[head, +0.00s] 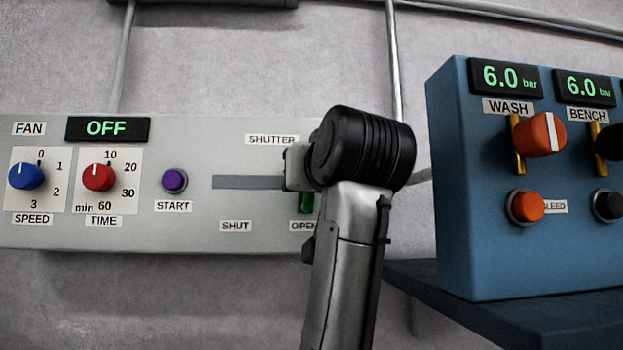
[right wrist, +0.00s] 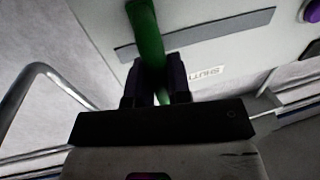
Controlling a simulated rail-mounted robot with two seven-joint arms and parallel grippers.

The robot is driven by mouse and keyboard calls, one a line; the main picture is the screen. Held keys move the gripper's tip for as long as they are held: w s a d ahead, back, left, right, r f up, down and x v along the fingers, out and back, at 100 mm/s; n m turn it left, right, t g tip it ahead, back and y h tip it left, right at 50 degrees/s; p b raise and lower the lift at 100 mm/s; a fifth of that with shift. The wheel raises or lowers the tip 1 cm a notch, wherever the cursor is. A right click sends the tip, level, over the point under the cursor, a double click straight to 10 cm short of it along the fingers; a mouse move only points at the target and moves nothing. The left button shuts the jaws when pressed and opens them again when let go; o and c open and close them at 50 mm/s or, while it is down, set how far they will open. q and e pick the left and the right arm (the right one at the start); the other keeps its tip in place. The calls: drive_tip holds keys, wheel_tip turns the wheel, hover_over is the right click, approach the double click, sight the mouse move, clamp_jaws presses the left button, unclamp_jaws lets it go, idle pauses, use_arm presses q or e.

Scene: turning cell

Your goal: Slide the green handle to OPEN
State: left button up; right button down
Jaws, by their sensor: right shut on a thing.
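The green handle (head: 306,202) shows in the head view above the OPEN label (head: 303,226), at the right part of the shutter slot (head: 246,182). My right arm and gripper hide much of it. In the right wrist view the green handle (right wrist: 149,38) stands between the two dark fingers of my right gripper (right wrist: 155,85), which is shut on it. In the head view my right gripper (head: 297,167) is at the panel, mostly hidden by its wrist. The SHUT label (head: 236,226) is left of the OPEN label. My left gripper is not in view.
The grey panel (head: 190,240) also carries a blue speed knob (head: 26,176), a red time knob (head: 98,177) and a purple start button (head: 174,181). A blue box (head: 500,250) with valves stands right of my arm on a dark shelf (head: 520,315).

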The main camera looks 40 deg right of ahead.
drive_tip(key=c, duration=1.3)
unclamp_jaws()
drive_tip(key=shift+s+d+r, duration=0.1)
drive_tip(key=shift+s+d, duration=0.1)
drive_tip(key=shift+d, duration=0.05)
drive_tip(key=shift+o, duration=1.2)
drive_tip(key=shift+a, duration=0.1)
drive_tip(key=b+v, duration=0.5)
drive_tip(key=v, duration=0.8)
drive_tip(key=shift+s+a, duration=0.2)
drive_tip(key=shift+s, duration=0.1)
